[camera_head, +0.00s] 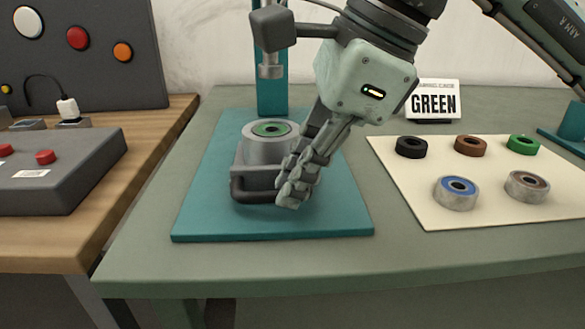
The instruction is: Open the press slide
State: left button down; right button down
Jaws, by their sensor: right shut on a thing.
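The press (272,90) has a teal column and base plate (225,226), with a dark ram head (272,28) above. The press slide (244,154) is a grey block low on the plate, with a dark bar handle (252,192) at its front. A metal ring with a green centre (269,129) sits on the slide, below and in front of the ram. My right gripper (292,192) is shut on the handle at its right end; its fingers hide that end. My left gripper is out of view.
A cream mat (450,216) at right bears black, brown and green rings and two metal bushings. A sign reading GREEN (433,100) stands behind it. A grey control box (62,170) with red buttons and a dark panel (90,55) stand at left.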

jog(key=shift+s, duration=0.45)
jog(key=c, duration=1.6)
grip_release()
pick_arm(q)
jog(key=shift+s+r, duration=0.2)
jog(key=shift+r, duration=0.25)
pick_arm(e)
jog(key=shift+o, duration=0.2)
jog(key=v, duration=1.2)
